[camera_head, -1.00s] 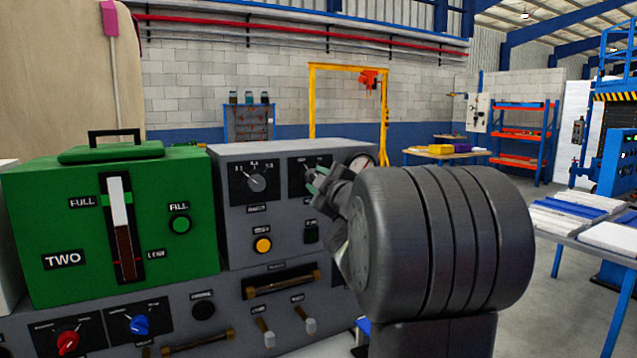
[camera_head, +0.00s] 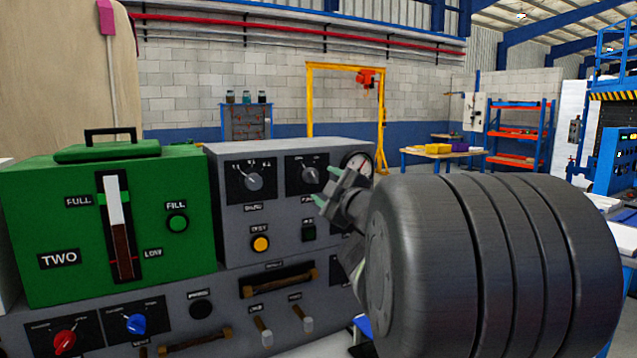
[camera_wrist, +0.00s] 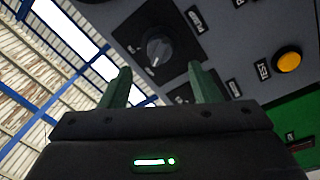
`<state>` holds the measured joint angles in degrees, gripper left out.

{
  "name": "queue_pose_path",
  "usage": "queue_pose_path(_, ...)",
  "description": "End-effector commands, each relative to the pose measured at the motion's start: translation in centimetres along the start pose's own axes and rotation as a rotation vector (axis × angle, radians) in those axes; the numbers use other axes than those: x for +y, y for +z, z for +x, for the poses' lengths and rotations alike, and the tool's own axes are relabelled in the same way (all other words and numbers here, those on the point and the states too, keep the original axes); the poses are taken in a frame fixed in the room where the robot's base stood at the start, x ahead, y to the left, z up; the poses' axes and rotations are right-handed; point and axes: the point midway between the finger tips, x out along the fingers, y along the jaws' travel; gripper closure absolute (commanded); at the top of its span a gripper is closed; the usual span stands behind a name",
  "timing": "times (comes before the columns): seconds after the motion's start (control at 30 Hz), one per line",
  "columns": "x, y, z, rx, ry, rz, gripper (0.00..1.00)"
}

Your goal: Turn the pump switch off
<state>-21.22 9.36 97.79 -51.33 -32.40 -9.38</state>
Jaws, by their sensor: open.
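The pump switch seems to be the right-hand dark rotary knob (camera_head: 311,174) on the upper grey panel, with a small label under it that is hard to read. In the wrist view the knob (camera_wrist: 155,50) sits on a black plate, beyond the fingertips. My gripper (camera_head: 328,185) is in front of the panel, just right of and below the knob in the head view. Its green fingers are apart with nothing between them, as the wrist view also shows (camera_wrist: 158,72). It appears clear of the knob. The switch's exact setting is hard to read.
A similar knob (camera_head: 254,181) is to the left. A round gauge (camera_head: 357,163) is partly behind my gripper. A green tank unit (camera_head: 40,215) stands left. Handles and levers (camera_head: 307,322) stick out lower down.

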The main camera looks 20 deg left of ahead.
Motion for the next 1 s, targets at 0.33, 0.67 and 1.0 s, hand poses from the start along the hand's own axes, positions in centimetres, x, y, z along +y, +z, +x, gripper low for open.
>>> queue_pose_path(0.33,0.1,0.1,-6.4,-0.002,0.001,-0.002,0.44)
queue_pose_path(0.67,0.0,0.0,-7.5,0.000,-0.001,0.000,0.44)
queue_pose_path(1.0,0.0,0.0,-6.5,0.003,-0.001,0.000,0.44)
